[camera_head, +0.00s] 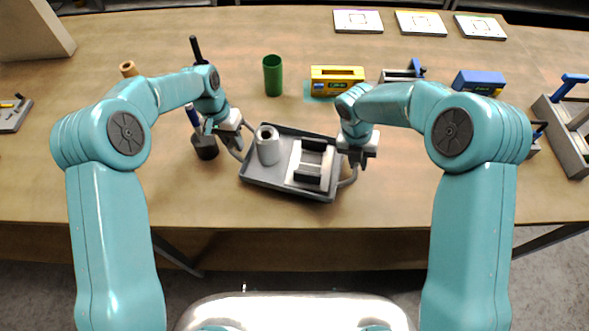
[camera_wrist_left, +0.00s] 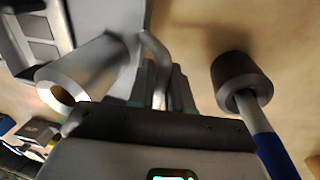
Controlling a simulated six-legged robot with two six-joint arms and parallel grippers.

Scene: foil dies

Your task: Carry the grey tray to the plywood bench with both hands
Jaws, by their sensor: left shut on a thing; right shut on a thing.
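The grey tray (camera_head: 262,178) is on or just above the wooden bench top, in the middle of the head view; I cannot tell whether it touches. It carries a grey roll (camera_head: 267,146) and a pale fixture with dark blocks (camera_head: 309,164). My left gripper (camera_head: 238,143) is shut on the tray's left handle, which shows between its fingers in the left wrist view (camera_wrist_left: 156,62). My right gripper (camera_head: 350,163) is at the tray's right handle (camera_head: 349,179) and shut on it; its fingertips are partly hidden.
A dark holder with a blue-handled tool (camera_head: 205,146) stands close left of my left gripper. A green cup (camera_head: 272,76), a yellow box (camera_head: 335,80) and a blue box (camera_head: 478,82) stand behind. Flat white plates (camera_head: 420,23) lie at the back. The front bench strip is clear.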

